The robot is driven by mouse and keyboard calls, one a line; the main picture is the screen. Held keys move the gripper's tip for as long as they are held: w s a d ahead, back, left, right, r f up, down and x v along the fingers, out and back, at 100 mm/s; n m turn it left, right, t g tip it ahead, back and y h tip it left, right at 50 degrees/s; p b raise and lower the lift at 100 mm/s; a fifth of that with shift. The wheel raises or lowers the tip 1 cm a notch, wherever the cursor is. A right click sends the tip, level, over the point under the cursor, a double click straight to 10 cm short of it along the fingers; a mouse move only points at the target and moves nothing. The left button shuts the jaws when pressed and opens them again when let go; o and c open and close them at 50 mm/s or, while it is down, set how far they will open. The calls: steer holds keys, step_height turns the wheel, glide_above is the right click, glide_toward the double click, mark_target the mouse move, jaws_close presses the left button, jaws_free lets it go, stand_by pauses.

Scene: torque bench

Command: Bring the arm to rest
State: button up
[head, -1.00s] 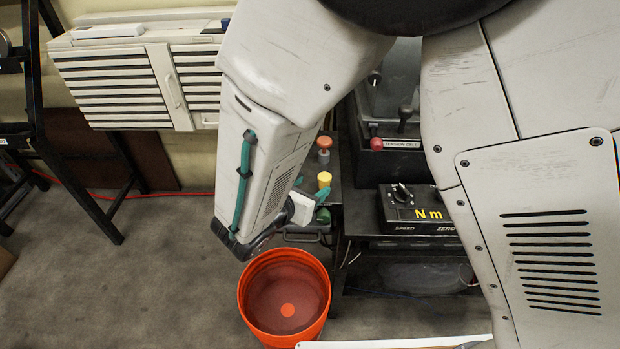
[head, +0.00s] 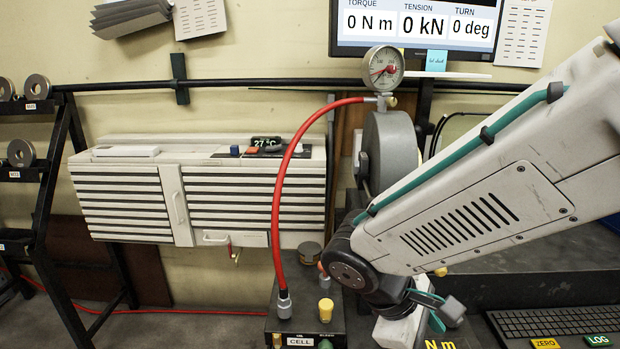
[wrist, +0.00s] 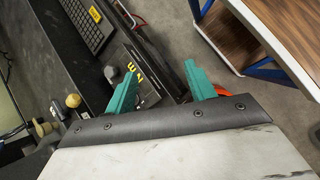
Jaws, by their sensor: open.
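My gripper (wrist: 160,70) shows in the wrist view with its two teal fingers spread apart and nothing between them. In the head view my gripper (head: 433,305) is partly seen at the lower middle right, below the dark wrist joint, beside the bench controls. My arm slants down to it from the upper right. The fingers appear above or near the black box with yellow lettering (wrist: 134,68); the exact gap cannot be told.
A control box (head: 305,325) with a yellow knob and a red hose stands left of my gripper. A dial gauge (head: 383,68) rises behind. A keyboard (head: 560,320) lies right. A wood-topped table (wrist: 265,35) and an orange thing (wrist: 222,90) show in the wrist view.

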steer(key=s+d+r+m+t+y, duration=0.2)
steer(key=s+d+r+m+y, duration=0.5)
steer(key=r+m, duration=0.3)
steer(key=shift+s+d+r+m, duration=0.15)
steer(key=shift+s+d+m, duration=0.5)
steer(key=shift+d, duration=0.1)
